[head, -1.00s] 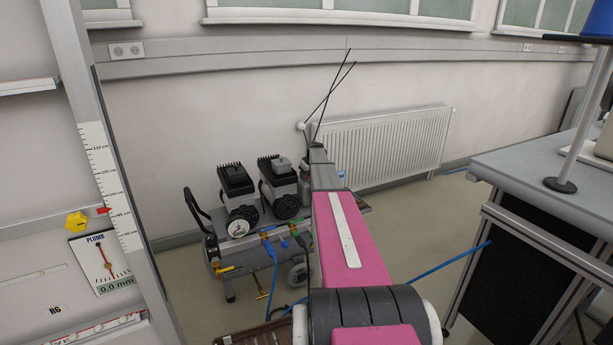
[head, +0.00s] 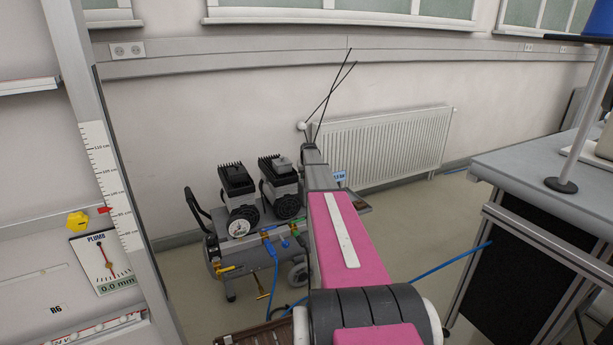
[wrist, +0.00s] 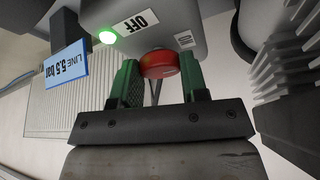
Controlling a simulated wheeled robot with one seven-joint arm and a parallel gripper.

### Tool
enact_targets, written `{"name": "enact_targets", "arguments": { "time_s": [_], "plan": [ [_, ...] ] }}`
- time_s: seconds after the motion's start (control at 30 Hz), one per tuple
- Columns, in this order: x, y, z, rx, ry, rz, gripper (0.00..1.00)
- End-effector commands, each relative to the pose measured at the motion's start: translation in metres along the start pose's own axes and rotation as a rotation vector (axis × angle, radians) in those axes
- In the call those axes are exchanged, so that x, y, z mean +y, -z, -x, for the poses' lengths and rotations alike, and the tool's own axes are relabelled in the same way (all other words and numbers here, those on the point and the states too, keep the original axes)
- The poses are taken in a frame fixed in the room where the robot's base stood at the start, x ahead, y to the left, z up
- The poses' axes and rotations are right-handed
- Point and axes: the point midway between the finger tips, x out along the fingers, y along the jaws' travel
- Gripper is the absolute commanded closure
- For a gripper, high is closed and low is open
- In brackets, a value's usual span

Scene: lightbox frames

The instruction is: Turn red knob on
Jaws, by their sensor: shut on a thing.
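The red knob (wrist: 160,64) sits on the underside of a grey box (wrist: 182,20) as the wrist view shows it. My gripper (wrist: 160,80), with two green fingers, is shut on the knob, one finger on each side. An upside-down "OFF" label (wrist: 136,22) and a lit green lamp (wrist: 107,37) are on the box. In the head view my pink and grey arm reaches toward the compressor (head: 250,235), and the knob and my fingertips are hidden.
A blue "LINE 5.5 bar" display (wrist: 66,71) is beside the box. A radiator (head: 385,150) is on the back wall. A workbench (head: 545,165) stands at right, and a frame with a dial gauge (head: 103,265) at left. A blue hose (head: 440,265) crosses the floor.

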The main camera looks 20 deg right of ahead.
Motion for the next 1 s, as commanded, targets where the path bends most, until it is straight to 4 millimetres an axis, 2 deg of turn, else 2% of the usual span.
{"name": "enact_targets", "arguments": {
  "time_s": [0.33, 0.37, 0.4, 0.43, 0.77, 1.0],
  "plan": [
    [0.001, -0.001, 0.000, -0.002, -0.001, -0.005, 0.83],
    [0.001, -0.001, 0.000, -0.002, -0.001, -0.005, 0.53],
    [0.001, -0.001, 0.000, -0.002, -0.001, -0.005, 0.40],
    [0.000, -0.001, 0.000, -0.002, -0.001, -0.004, 0.34],
    [0.000, 0.000, 0.001, -0.001, 0.000, -0.003, 0.34],
    [0.000, -0.001, 0.021, 0.001, 0.000, -0.003, 0.34]
  ]
}}
